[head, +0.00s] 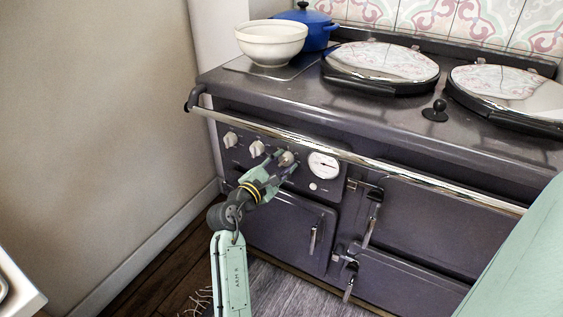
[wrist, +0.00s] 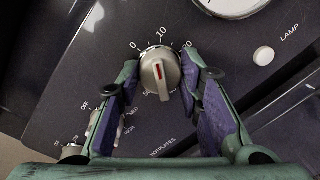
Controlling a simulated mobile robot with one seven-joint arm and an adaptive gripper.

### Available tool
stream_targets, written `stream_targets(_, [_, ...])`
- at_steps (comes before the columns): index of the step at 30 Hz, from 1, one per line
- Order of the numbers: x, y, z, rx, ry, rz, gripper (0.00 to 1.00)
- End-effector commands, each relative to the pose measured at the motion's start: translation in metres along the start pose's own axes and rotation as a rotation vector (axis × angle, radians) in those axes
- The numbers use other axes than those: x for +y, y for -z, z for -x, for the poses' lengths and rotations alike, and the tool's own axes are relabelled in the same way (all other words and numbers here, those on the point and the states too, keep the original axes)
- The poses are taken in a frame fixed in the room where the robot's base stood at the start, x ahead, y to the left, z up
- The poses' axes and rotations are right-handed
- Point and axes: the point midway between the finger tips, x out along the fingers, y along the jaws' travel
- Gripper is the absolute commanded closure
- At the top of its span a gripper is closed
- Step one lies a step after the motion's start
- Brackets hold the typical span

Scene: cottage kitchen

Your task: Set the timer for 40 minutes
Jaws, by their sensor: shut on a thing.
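The timer knob (wrist: 161,72) is a round metal dial with a raised grip and a red line. It sits on the cooker's dark front panel, ringed by printed numbers; 0, 10 and 20 show above it, and 50 is partly visible below. The red line runs nearly upright; I cannot tell which end is the pointer. My gripper (wrist: 159,64) is shut on the knob, one finger at its left and one at its right. The lower numbers are partly hidden by the knob and fingers. In the head view, my gripper (head: 282,165) reaches the rightmost knob (head: 287,158).
Two other knobs (head: 230,140) (head: 256,149) sit to the left, and a white gauge (head: 323,166) sits to the right. A chrome rail (head: 350,158) runs just above the panel. A cream bowl (head: 271,43) and blue pot (head: 308,27) stand on top.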

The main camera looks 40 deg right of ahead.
Motion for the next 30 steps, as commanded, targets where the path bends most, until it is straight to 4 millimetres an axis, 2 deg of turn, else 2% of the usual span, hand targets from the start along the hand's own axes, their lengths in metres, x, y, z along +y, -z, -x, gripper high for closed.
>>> stream_targets(30, [-0.0044,0.0019,0.0001,0.058,0.011,-0.966,0.95])
